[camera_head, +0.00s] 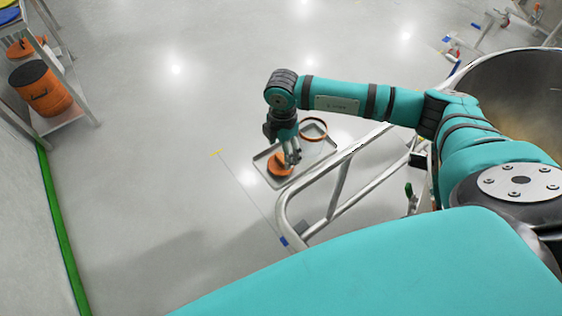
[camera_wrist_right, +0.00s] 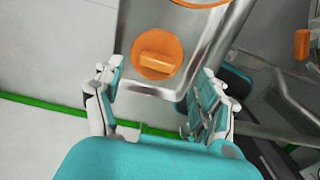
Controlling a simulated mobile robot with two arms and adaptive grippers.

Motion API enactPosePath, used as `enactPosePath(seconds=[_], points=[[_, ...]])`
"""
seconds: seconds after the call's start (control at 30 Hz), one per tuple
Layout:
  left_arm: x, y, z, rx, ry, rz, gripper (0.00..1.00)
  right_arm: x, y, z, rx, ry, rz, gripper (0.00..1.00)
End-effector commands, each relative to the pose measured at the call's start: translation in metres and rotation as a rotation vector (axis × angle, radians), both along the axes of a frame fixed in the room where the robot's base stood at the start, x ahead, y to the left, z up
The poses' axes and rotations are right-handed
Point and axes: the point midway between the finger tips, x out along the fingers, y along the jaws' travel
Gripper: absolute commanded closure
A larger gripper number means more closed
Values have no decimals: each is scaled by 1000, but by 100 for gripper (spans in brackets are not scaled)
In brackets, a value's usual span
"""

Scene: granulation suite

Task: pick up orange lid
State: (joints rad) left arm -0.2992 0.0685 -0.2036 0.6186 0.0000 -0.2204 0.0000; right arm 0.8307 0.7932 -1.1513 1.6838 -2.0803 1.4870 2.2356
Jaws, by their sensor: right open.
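The orange lid (camera_head: 279,166) is a round disc with a raised bar handle and lies on a metal tray (camera_head: 264,171). In the right wrist view the lid (camera_wrist_right: 157,53) shows ahead of and between the fingers, near the tray's end. My right gripper (camera_head: 293,160) is over the tray and hides part of the lid. In the wrist view its fingers (camera_wrist_right: 155,95) are spread wide with nothing between them; whether they touch the lid cannot be told. My left gripper is not in view.
An orange ring (camera_head: 314,130) lies at the tray's far right. A metal rail (camera_head: 337,187) stands close at the tray's right, by a large metal vessel (camera_head: 500,80). A shelf at left holds an orange container (camera_head: 40,89). The floor left of the tray is clear.

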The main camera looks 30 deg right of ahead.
Motion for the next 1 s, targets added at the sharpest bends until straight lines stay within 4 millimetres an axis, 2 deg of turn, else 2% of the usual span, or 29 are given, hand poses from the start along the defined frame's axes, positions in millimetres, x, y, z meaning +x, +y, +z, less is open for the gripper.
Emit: enactPosePath(seconds=[0.33, 0.67, 1.0], points=[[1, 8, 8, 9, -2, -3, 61, 4, 2, -45, 1, 2, 0, 27], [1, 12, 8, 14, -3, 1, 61, 4, 2, -51, 1, 0, 0, 28], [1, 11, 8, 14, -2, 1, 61, 4, 2, -52, 0, 1, 0, 73]])
